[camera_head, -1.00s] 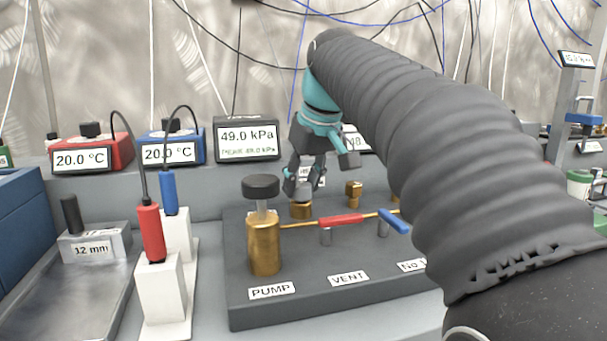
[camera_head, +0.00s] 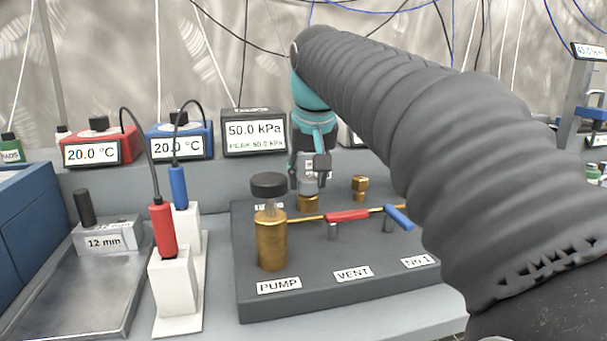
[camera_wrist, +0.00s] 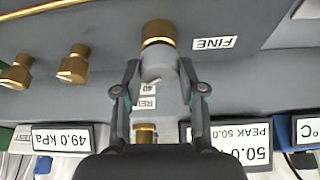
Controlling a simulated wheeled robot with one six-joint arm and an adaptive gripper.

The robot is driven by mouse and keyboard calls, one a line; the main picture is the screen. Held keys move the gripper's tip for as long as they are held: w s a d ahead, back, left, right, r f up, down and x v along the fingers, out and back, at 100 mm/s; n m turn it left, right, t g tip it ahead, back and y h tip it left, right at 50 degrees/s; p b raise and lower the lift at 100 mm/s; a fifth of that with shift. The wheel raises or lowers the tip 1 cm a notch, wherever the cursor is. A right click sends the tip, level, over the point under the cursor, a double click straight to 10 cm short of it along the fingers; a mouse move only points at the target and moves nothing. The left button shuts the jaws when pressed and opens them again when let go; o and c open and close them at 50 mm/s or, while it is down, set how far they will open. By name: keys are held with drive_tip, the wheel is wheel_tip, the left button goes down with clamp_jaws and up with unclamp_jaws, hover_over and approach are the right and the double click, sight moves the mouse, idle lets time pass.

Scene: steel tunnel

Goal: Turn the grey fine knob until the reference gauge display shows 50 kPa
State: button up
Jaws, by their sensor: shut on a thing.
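The grey fine knob (camera_head: 308,187) sits on a brass fitting on the dark manifold block; it also shows in the wrist view (camera_wrist: 158,66), beside the FINE label. My gripper (camera_head: 309,172) is shut on this knob, with one finger on each side of it in the wrist view (camera_wrist: 159,78). The gauge display (camera_head: 254,132) behind the pump reads 50.0 kPa with PEAK 50.0 kPa. In the wrist view this display (camera_wrist: 235,146) is upside down and partly cut off. Another display (camera_wrist: 62,138), near a TEST label, reads 49.0 kPa.
The brass pump (camera_head: 271,240) with a black knob stands in front left of my gripper. A red lever (camera_head: 347,215) and a blue lever (camera_head: 398,217) lie to the right. A red probe (camera_head: 163,228) and a blue probe (camera_head: 178,187) stand at left.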

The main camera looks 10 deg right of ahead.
drive_tip(key=o, duration=1.1)
drive_tip(key=shift+o, duration=0.2)
drive_tip(key=v, duration=1.2)
